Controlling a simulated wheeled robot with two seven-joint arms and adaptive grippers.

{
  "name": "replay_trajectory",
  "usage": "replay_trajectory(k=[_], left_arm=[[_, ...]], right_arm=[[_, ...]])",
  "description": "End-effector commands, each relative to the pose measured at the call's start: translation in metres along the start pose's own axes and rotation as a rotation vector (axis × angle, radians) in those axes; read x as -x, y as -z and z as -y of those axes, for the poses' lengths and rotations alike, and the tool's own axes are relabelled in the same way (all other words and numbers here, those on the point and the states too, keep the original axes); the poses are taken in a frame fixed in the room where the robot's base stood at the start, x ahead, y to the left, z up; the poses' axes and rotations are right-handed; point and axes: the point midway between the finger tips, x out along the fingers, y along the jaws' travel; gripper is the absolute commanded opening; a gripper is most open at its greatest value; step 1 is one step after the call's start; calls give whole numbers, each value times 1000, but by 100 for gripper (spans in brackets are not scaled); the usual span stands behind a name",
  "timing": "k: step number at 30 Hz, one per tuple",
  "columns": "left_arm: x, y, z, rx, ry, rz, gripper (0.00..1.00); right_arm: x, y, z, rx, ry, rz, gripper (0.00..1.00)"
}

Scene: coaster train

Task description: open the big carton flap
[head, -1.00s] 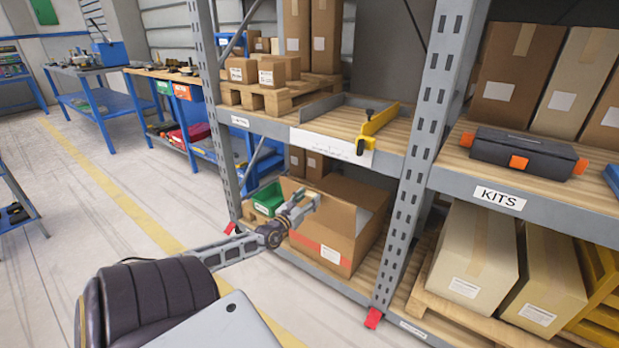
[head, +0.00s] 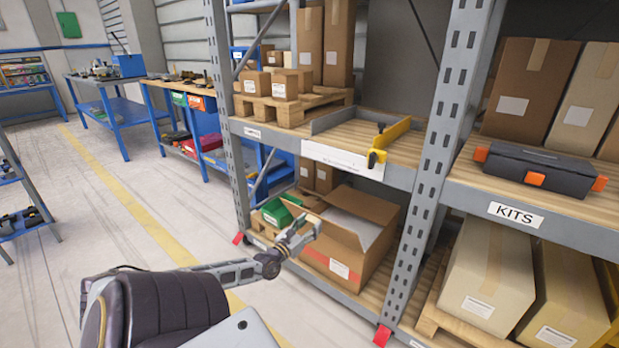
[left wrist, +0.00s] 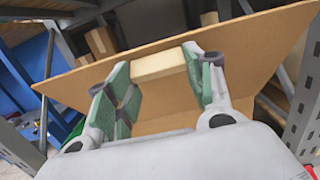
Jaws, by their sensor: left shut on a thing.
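The big carton (head: 376,258) sits on the lower shelf of the rack, brown with a red band and a white label on its front. Its top is partly open and a pale grey inside shows. The carton flap (head: 338,232) stands tilted outward along the near side. My left gripper (head: 308,232) is at the flap's outer edge. In the left wrist view the flap (left wrist: 255,52) spans the picture, and my left gripper (left wrist: 160,75) is shut on a pale tan strip (left wrist: 158,66) at the flap. Part of the flap is hidden behind the gripper. My right gripper is out of view.
A rack upright (head: 440,165) stands just right of the carton. A green bin (head: 278,211) is beside it on the left. The shelf above holds a grey and yellow tray frame (head: 392,138). Open floor (head: 170,215) lies to the left.

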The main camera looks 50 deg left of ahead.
Motion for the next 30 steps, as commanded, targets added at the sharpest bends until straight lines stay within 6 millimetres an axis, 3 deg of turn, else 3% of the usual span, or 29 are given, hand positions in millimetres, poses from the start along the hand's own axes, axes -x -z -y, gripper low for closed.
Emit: replay_trajectory(k=[1,4,5,9,30], left_arm=[[5,12,0,1,1,-27,10],[5,12,0,1,1,-27,10],[5,12,0,1,1,-26,57],[3,8,0,1,1,-19,75],[11,4,0,0,2,-11,75]], right_arm=[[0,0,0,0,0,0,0],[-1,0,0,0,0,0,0],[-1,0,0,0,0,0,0],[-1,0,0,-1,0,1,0],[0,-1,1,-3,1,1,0]])
